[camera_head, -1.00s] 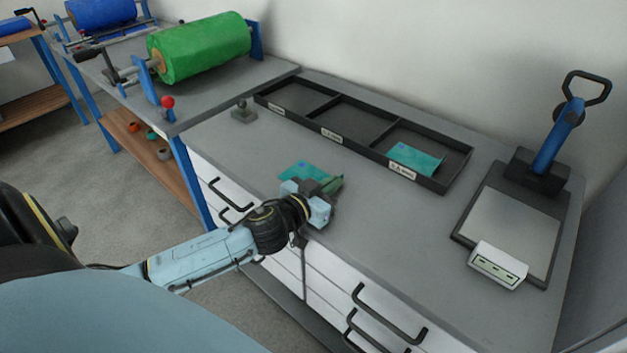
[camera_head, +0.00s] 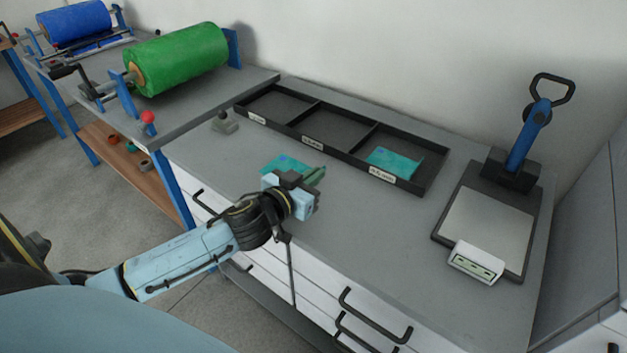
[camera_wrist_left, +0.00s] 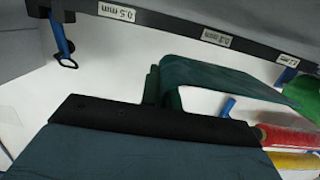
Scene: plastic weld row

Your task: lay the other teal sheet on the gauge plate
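My left gripper (camera_head: 316,178) is shut on a thin teal sheet (camera_head: 283,163), held above the bench in front of the tray. In the left wrist view the fingers (camera_wrist_left: 158,85) grip one end and the sheet (camera_wrist_left: 222,80) sticks out to the right, bending down at its far end. A second teal sheet (camera_head: 395,162) lies in the right compartment of the black tray. The gauge plate (camera_head: 488,228), a pale square in a dark frame with a small readout at its front, is bare at the right of the bench. My right gripper is out of view.
The three-compartment tray (camera_head: 433,180) has labels on its front wall. A blue-handled lever device (camera_head: 525,140) stands behind the gauge plate. A small grey knobbed block (camera_head: 224,123) is left of the tray. The bench (camera_head: 370,230) is clear between gripper and plate.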

